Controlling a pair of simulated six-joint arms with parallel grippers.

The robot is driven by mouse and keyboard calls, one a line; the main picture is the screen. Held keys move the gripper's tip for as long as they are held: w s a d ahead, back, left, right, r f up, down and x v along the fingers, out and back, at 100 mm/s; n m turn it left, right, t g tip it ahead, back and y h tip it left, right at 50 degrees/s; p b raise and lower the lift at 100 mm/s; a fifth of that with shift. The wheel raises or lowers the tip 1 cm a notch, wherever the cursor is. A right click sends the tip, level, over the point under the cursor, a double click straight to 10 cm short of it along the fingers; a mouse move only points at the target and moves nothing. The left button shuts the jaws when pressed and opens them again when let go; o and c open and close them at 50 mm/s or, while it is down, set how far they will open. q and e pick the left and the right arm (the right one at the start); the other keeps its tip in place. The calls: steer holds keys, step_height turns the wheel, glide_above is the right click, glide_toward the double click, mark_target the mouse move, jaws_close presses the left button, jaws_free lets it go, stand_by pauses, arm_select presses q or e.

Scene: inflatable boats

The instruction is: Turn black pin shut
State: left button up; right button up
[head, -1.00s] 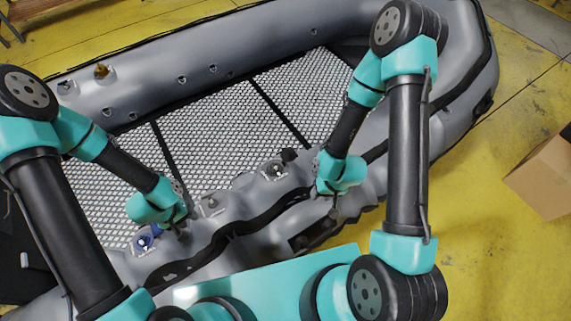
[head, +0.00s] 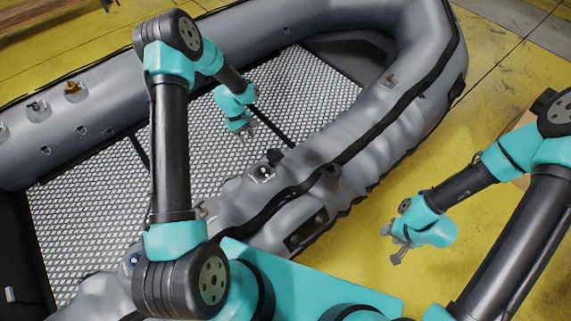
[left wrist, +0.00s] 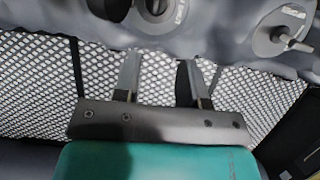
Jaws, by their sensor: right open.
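My left gripper (head: 245,135) is over the mesh floor, just beyond this valve. In the left wrist view its jaws (left wrist: 157,68) are apart and empty. A dark round fitting (left wrist: 155,12) is partly cut off at the top there, ahead of the jaws. The pin's turn angle cannot be told. My right gripper (head: 391,246) is open and empty, right of the boat above the yellow floor.
A silver-handled valve (left wrist: 284,38) is right of the jaws in the left wrist view. A blue valve (head: 132,260) is partly hidden by my left arm. An orange valve (head: 73,90) is on the far tube. The mesh floor (head: 310,85) is clear.

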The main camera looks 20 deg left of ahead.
mark_target(261, 167)
arm_select(q)
steer(key=shift+w+d+r, duration=0.1)
steer(key=shift+w+d, duration=0.05)
steer(key=shift+w, duration=0.3)
steer(key=x, duration=1.7)
steer(key=shift+s+d, duration=0.1)
steer(key=shift+s, duration=0.15)
steer(key=shift+c, duration=0.4)
jaws_close()
